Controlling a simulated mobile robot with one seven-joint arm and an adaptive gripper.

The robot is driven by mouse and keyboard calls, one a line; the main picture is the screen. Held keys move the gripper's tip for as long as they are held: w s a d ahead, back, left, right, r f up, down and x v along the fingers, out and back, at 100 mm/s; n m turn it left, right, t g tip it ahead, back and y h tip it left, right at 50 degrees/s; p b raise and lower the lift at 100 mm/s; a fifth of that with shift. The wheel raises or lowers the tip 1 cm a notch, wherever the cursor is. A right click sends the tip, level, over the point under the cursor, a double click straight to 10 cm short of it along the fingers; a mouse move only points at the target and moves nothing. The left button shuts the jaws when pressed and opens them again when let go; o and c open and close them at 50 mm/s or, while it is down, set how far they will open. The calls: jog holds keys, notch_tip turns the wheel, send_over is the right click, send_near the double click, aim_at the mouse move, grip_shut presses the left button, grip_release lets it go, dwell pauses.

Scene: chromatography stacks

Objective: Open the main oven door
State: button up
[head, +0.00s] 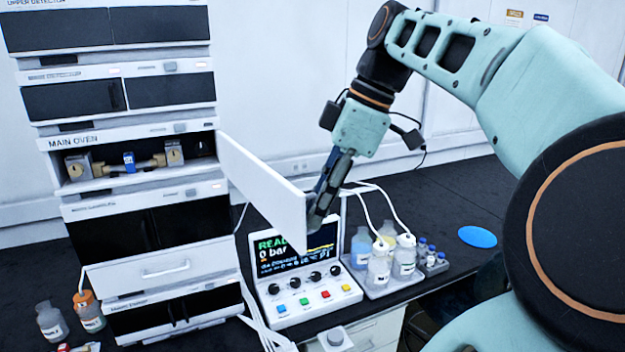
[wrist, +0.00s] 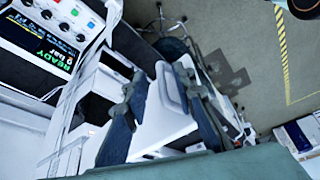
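The main oven (head: 75,143) is the labelled middle unit of the stack at left in the head view. Its white door (head: 262,188) stands swung out from the right side, leaving the compartment open. Inside are metal blocks (head: 78,166) and a blue-labelled part (head: 129,161). My gripper (head: 318,212) points down at the door's free edge, close to it; I cannot tell whether it touches. In the wrist view my gripper (wrist: 160,92) has its dark fingers spread apart, with white surfaces showing between and beyond them. Nothing is clearly clamped.
Below the door stands a control panel with a screen (head: 292,247), also in the wrist view (wrist: 38,48). A tray of bottles (head: 380,285) is to its right, with tubes rising nearby. Two bottles (head: 52,322) stand at lower left. A blue disc (head: 478,237) lies on the dark bench.

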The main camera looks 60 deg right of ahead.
jog(key=v, duration=1.1)
jog(key=shift+r, duration=0.25)
jog(key=shift+s+d, duration=0.1)
